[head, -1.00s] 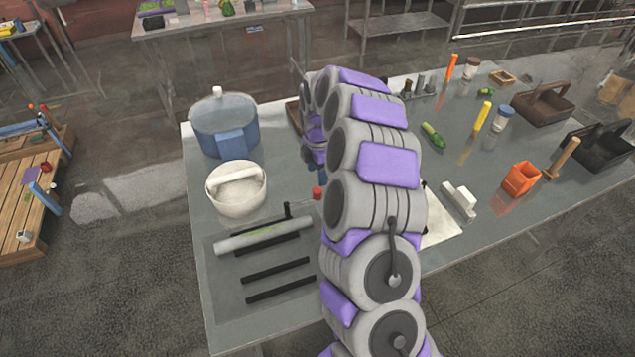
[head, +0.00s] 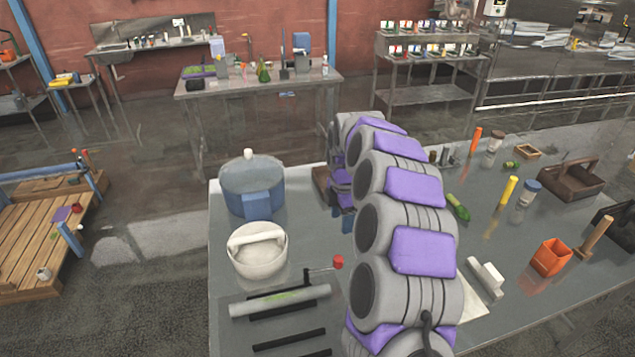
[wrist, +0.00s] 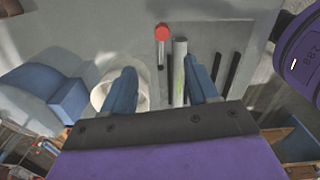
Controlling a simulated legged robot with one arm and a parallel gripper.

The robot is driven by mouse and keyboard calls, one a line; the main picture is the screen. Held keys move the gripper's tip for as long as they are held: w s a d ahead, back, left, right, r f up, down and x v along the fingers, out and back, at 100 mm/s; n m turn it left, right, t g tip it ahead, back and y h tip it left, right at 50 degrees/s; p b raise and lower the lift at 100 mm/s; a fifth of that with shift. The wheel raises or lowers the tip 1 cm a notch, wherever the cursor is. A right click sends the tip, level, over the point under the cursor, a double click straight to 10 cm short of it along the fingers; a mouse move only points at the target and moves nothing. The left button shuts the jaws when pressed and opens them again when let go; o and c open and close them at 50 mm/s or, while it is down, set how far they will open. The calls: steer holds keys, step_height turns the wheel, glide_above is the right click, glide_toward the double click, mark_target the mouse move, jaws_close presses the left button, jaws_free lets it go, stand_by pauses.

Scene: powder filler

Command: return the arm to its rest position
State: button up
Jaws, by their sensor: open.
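My gripper (wrist: 160,90) shows in the wrist view with its two blue fingers spread apart and nothing between them. It hangs above the grey table (head: 225,315). In the head view my purple and grey arm reaches out over the table and hides most of the gripper. Beyond the fingers in the wrist view lie a pale tube (wrist: 180,65) and a crank with a red knob (wrist: 162,33). The white pot (wrist: 103,92) is partly behind the left finger.
A blue lidded pot (head: 252,185) and the white pot (head: 257,252) stand left of my arm. To the right are an orange container (head: 551,257), a white block (head: 487,278), a yellow cylinder (head: 508,190) and a brown caddy (head: 572,180). Dark bars (head: 290,340) lie at the front left.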

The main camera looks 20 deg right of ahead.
steer(key=s+a+r+m+b, duration=0.25)
steer(key=s+a, duration=0.25)
steer(key=s, duration=0.4)
steer(key=s+a+r+m+b, duration=0.1)
steer(key=s+a+r+m, duration=0.25)
steer(key=s, duration=0.45)
steer(key=s+a+f+m+g+b, duration=0.1)
steer(key=s+m, duration=0.5)
steer(key=s, duration=0.7)
steer(key=s+f+m+b, duration=0.1)
steer(key=s+f+m, duration=0.3)
steer(key=s, duration=0.9)
steer(key=m, duration=0.3)
steer(key=shift+s+a+f+g+b, duration=0.2)
steer(key=shift+s+a+g+b, duration=0.1)
steer(key=shift+a+g+b, duration=0.1)
